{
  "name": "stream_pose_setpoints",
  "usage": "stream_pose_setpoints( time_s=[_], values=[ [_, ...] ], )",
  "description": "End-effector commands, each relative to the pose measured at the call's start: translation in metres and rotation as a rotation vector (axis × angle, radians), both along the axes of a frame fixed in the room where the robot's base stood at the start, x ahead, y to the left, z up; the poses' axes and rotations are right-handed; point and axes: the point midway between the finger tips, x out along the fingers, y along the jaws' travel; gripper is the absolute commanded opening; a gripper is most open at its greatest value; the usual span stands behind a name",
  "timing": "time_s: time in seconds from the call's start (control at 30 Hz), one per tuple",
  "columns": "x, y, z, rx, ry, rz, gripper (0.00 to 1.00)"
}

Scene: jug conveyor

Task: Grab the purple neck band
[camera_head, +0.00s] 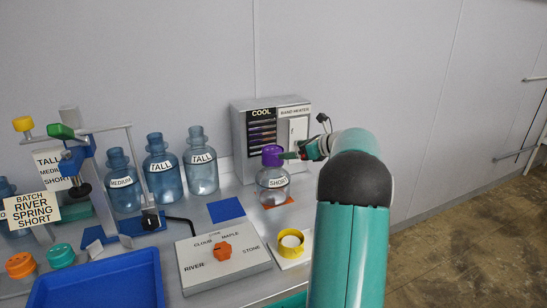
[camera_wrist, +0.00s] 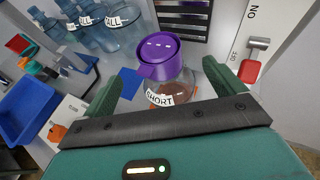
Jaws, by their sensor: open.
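The purple neck band (camera_head: 272,156) sits around the top of a clear jug labelled SHORT (camera_head: 273,190), which stands upright on an orange patch. In the wrist view the purple band (camera_wrist: 158,58) shows large, with the SHORT jug (camera_wrist: 172,90) beneath it. My gripper (camera_head: 290,155) is beside the band, reaching in from the right. In the wrist view my gripper (camera_wrist: 160,92) is open, with one green finger to each side of the jug and band. I cannot tell whether either finger touches the band.
Behind the jug stands a cabinet (camera_head: 245,125) marked COOL. Several blue jugs (camera_head: 162,180) stand to the left. A blue square (camera_head: 226,209) lies bare nearby. A dial panel (camera_head: 195,275), yellow ring (camera_head: 291,243) and blue tray (camera_head: 100,285) are in front.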

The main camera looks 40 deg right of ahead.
Motion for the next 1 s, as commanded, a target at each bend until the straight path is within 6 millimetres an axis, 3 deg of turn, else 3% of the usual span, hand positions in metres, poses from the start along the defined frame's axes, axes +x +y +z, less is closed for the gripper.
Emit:
stream_pose_setpoints(
  time_s=[0.1,0.37,0.63,0.93,1.0],
  values=[
    [0.02,0.005,-0.008,-0.001,0.001,0.003,0.95],
    [0.039,0.008,-0.015,-0.002,0.001,0.002,0.95],
    [0.073,0.018,-0.029,-0.004,0.001,0.002,0.95],
    [0.08,0.019,-0.032,-0.003,0.0,0.001,0.95],
    [0.08,0.019,-0.032,-0.003,0.0,0.001,0.81]
  ],
)
